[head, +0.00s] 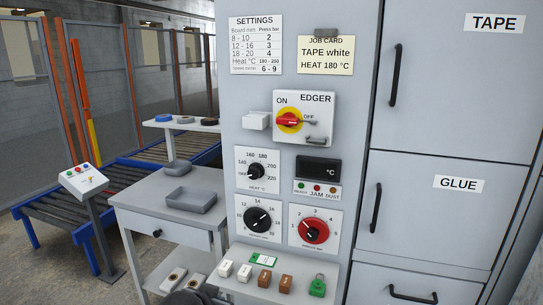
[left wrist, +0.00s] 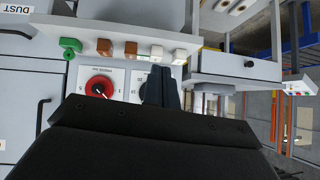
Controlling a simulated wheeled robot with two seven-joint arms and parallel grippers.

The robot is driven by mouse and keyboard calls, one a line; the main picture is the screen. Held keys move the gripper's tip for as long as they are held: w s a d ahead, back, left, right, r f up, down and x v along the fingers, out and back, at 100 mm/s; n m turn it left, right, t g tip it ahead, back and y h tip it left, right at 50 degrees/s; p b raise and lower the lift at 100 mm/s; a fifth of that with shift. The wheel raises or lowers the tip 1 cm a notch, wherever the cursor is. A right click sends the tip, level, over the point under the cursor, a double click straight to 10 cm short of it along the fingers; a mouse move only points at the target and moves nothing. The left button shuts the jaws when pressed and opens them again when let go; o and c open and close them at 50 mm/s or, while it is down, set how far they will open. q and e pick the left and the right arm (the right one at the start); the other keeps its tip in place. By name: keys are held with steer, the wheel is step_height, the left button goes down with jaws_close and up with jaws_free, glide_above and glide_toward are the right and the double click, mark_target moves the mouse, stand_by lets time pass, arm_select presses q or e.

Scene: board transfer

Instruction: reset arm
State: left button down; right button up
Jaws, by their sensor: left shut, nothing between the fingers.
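My left gripper (left wrist: 163,88) shows in the left wrist view. Its two dark fingers are together with nothing between them. They stand in front of the grey machine panel, which appears upside down there, beside the red dial (left wrist: 99,86) and partly over the black dial (left wrist: 146,90). In the head view a dark rounded part of my own arm shows at the bottom edge, below the small shelf; the fingers cannot be made out there. My right gripper is in neither view.
The panel carries the EDGER switch (head: 289,120), dials and a display (head: 318,168). A shelf below holds white and brown blocks and a green padlock (head: 317,286). A side table (head: 150,196) with a grey tray (head: 190,200) and a roller conveyor (head: 60,208) stand left. Tall cabinets (head: 450,90) stand right.

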arm_select(q)
steer(key=s+f+n+g+p, duration=0.1)
steer(key=s+f+g, duration=0.6)
steer(key=s+f, duration=1.7)
steer(key=s, duration=0.5)
steer(key=shift+a+f+n, duration=0.3)
steer(key=shift+a+f, duration=0.05)
